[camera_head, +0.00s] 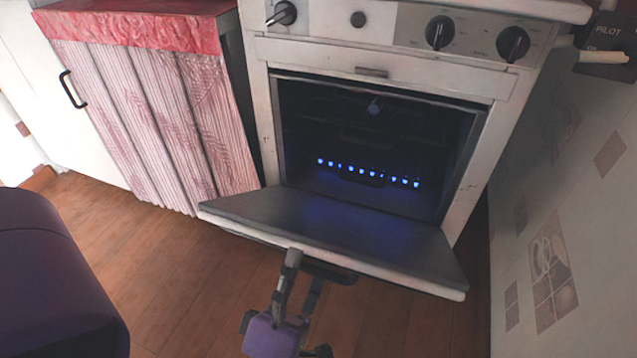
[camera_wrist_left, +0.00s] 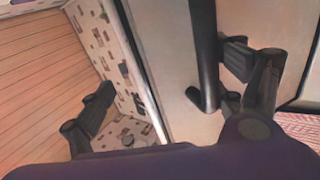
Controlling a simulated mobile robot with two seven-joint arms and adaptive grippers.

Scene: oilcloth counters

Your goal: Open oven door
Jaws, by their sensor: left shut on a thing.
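The oven door (camera_head: 330,232) hangs down from the white oven, swung wide open and close to level. The dark oven inside (camera_head: 375,140) shows with a row of blue flames. The black door handle (camera_head: 335,273) sits on the door's outer side, below its front edge, and also shows as a dark bar in the left wrist view (camera_wrist_left: 204,50). My left gripper (camera_head: 305,268) is at the handle and shut on it. In the left wrist view its fingers (camera_wrist_left: 170,75) stand apart, one beside the bar. My right gripper is not in view.
Black knobs (camera_head: 440,33) line the panel above the oven. A counter with a red cloth top (camera_head: 140,25) and striped curtain (camera_head: 150,110) stands left of the oven. A tiled wall (camera_head: 560,200) is close on the right. Wooden floor (camera_head: 180,270) is clear in front.

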